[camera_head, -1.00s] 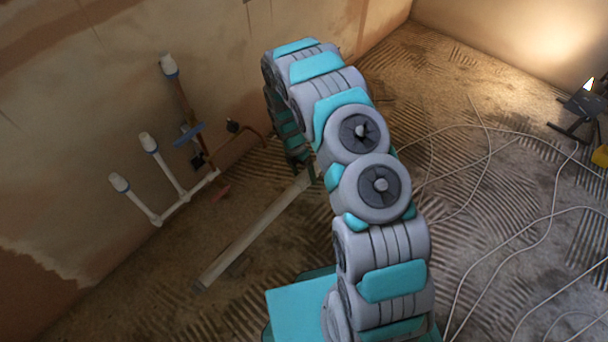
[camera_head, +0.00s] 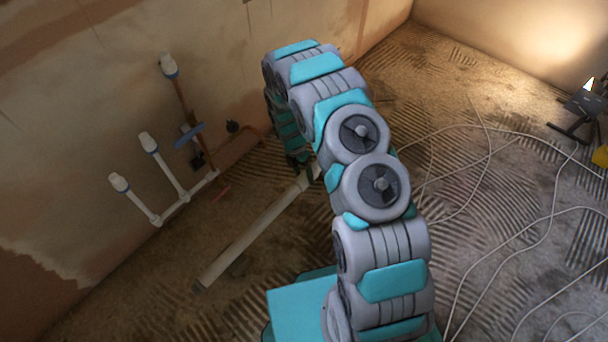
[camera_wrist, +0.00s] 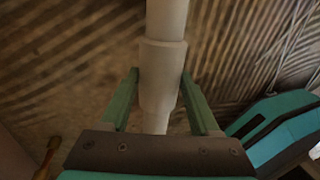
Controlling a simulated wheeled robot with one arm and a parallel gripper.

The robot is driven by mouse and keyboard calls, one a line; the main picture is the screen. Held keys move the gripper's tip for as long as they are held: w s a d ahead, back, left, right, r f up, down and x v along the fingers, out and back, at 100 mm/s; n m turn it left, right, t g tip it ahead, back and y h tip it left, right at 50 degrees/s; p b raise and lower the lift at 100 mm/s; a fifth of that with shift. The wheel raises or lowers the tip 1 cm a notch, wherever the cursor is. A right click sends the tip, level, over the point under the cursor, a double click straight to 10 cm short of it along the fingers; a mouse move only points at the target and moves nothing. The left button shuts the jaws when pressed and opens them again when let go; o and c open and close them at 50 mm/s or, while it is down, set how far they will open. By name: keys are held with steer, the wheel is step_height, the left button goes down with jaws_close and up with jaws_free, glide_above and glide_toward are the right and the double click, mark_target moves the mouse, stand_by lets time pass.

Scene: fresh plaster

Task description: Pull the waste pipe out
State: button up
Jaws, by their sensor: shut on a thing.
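The waste pipe (camera_head: 248,235) is a long, pale, straight tube lying low over the ridged floor in the head view. Its near end is at the lower left and its far part runs to my gripper, behind my arm. In the wrist view the pipe (camera_wrist: 166,20) runs upright through the middle, with a thicker collar (camera_wrist: 161,75). My gripper (camera_wrist: 160,85) is shut on the pipe at this collar, with one green finger on each side. In the head view my arm partly hides the gripper and the pipe's far end.
White capped pipes (camera_head: 172,205) and a copper pipe (camera_head: 188,105) with a blue-handled valve (camera_head: 188,134) stand at the wall on the left. White cables (camera_head: 470,270) lie across the floor on the right. A work lamp (camera_head: 582,105) stands at the far right.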

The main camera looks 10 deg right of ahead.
mark_target(294, 185)
jaws_close()
steer(key=s+a+p, duration=0.1)
steer(key=a, duration=0.1)
steer(key=s+a+p, duration=0.1)
steer(key=a, duration=0.1)
steer(key=shift+s+r, duration=0.1)
steer(key=shift+s, duration=0.4)
steer(key=o, duration=1.3)
jaws_free()
steer(key=shift+a, duration=0.1)
steer(key=shift+c, duration=0.2)
